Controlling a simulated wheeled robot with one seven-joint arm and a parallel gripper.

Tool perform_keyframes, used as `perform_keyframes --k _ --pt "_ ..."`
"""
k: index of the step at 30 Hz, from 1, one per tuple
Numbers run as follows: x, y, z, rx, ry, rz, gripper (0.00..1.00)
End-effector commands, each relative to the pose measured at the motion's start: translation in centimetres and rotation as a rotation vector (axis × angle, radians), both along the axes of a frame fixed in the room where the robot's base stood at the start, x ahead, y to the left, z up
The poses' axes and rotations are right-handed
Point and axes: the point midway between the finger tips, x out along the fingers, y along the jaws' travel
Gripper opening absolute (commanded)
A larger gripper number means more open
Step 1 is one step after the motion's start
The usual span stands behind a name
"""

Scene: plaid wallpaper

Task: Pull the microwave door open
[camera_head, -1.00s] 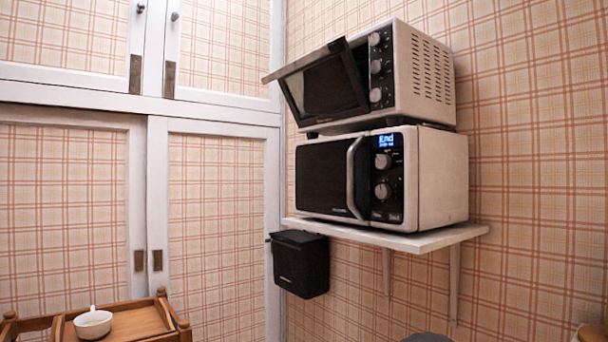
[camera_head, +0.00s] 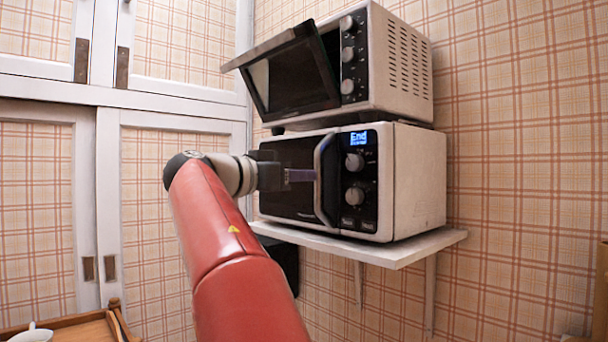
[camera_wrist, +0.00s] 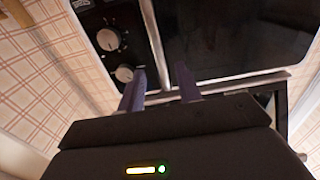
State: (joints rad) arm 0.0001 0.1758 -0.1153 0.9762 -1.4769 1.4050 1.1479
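The white microwave (camera_head: 418,185) stands on a wall shelf with its dark door (camera_head: 285,205) shut. Its display reads "End". The curved silver handle (camera_head: 326,205) runs upright along the door's right edge, beside the control panel. In the head view, my gripper (camera_head: 301,175) reaches from the left across the door, with its fingertips at the handle. In the wrist view, my gripper (camera_wrist: 160,70) has its two purple fingers apart. The handle (camera_wrist: 153,35) runs into the gap between them. I cannot tell whether either finger touches it.
A toaster oven (camera_head: 405,70) sits on the microwave with its door (camera_head: 295,80) tilted open above my gripper. The shelf (camera_head: 415,246) juts out below. A black box (camera_head: 285,262) is partly hidden behind my arm. White-framed cupboards (camera_head: 110,180) stand at left.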

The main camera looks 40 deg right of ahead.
Motion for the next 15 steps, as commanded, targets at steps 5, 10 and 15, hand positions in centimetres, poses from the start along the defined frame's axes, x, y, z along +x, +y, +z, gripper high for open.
perform_keyframes --k 5,10,15 --pt "0.2 -3.0 0.1 0.001 0.003 -0.002 0.35" --pt "0.4 -4.5 0.0 0.002 0.003 0.000 0.35" --pt "0.5 -4.9 -0.1 0.002 0.002 0.003 0.35"
